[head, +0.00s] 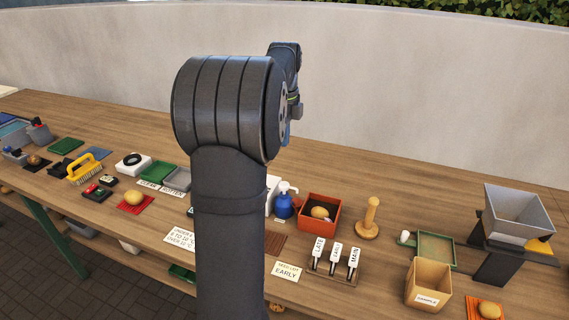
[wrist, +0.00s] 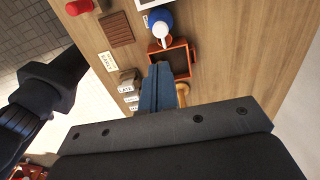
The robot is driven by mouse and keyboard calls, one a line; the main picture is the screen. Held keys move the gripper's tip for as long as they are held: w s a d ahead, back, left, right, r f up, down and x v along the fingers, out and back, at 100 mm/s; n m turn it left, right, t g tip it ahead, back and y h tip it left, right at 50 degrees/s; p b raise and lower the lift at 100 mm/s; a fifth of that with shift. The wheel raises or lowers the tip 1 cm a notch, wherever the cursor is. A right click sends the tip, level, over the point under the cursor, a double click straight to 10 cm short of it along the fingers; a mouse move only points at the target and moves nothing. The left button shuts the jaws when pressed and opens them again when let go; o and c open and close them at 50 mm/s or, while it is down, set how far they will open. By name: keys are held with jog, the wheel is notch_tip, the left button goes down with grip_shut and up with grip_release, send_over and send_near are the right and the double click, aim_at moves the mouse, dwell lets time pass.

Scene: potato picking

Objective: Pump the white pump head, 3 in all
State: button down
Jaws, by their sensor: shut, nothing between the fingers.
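The white pump head (head: 286,187) sits upright on a blue bottle (head: 284,207) on the table, in the middle of the head view, just right of my arm. In the wrist view the pump head (wrist: 161,34) and the blue bottle (wrist: 160,17) show from above, near the top centre. My gripper (wrist: 160,68) shows there as blue fingers shut together and empty; their tips appear just below the pump head in the picture, apart from it. In the head view my arm hides most of the gripper.
An orange-brown box (head: 318,213) with a potato stands right of the bottle, close to it. A wooden peg stand (head: 368,222) and a rack with labelled handles (head: 333,264) are nearby. A brown slatted mat (head: 276,243) lies in front. Left, several trays and tools crowd the table.

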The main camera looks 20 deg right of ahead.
aim_at(284, 185)
notch_tip(284, 185, down, 14)
jog(key=shift+r, duration=0.1)
dwell(0.5)
jog(key=shift+f, duration=0.95)
jog(key=shift+s, duration=0.1)
notch_tip(284, 185, up, 14)
jog(key=shift+r, duration=0.2)
dwell(4.9)
